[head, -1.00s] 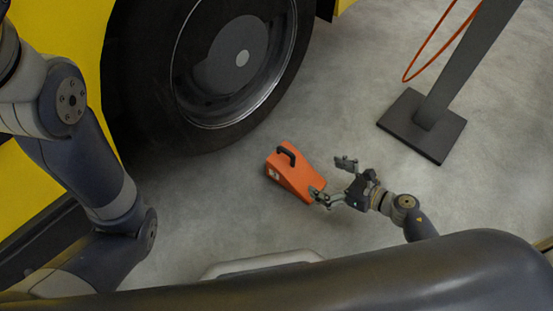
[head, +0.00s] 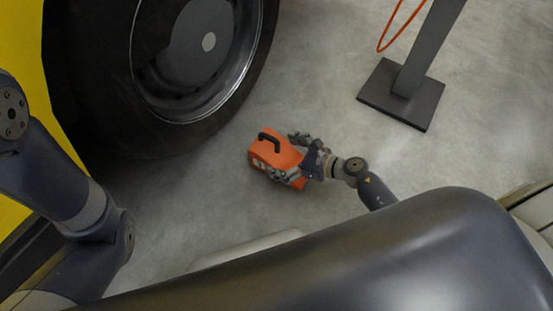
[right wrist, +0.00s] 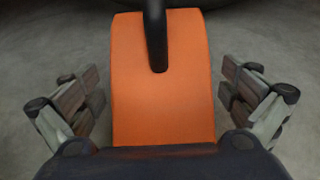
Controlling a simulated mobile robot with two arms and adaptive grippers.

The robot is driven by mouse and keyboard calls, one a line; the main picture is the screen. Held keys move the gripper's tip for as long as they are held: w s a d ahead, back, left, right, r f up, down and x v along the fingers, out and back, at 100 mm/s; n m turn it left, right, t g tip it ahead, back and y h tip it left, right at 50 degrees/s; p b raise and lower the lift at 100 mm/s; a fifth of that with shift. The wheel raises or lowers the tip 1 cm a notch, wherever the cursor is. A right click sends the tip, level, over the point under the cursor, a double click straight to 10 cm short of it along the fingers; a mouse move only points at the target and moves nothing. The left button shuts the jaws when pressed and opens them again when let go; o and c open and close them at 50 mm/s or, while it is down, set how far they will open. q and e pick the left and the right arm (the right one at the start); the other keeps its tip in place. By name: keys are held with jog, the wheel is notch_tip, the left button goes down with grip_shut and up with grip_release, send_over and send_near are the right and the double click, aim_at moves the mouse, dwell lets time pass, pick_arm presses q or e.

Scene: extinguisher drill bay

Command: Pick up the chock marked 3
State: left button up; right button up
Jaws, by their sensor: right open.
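An orange wedge-shaped chock (head: 274,151) with a black handle sits on the floor beside the big wheel in the head view. A pale label shows on its left side, but I cannot read a number on it. My right gripper (head: 290,156) is at the chock's right end. In the right wrist view the orange chock (right wrist: 162,85) lies between the two open fingers of the right gripper (right wrist: 162,95), with a gap on each side. The black handle (right wrist: 156,35) is straight ahead. My left arm shows at the left, but its gripper is out of view.
The vehicle's large black tyre (head: 245,90) stands close behind and left of the chock, under yellow bodywork (head: 60,115). A grey post on a dark square base (head: 400,95) stands at the upper right, with an orange cable (head: 381,45) beside it. The floor between is clear.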

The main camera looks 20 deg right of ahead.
jog(key=shift+x, duration=1.05)
jog(key=c, duration=1.4)
jog(key=shift+r, duration=0.15)
jog(key=shift+c, duration=0.9)
jog(key=shift+r, duration=0.2)
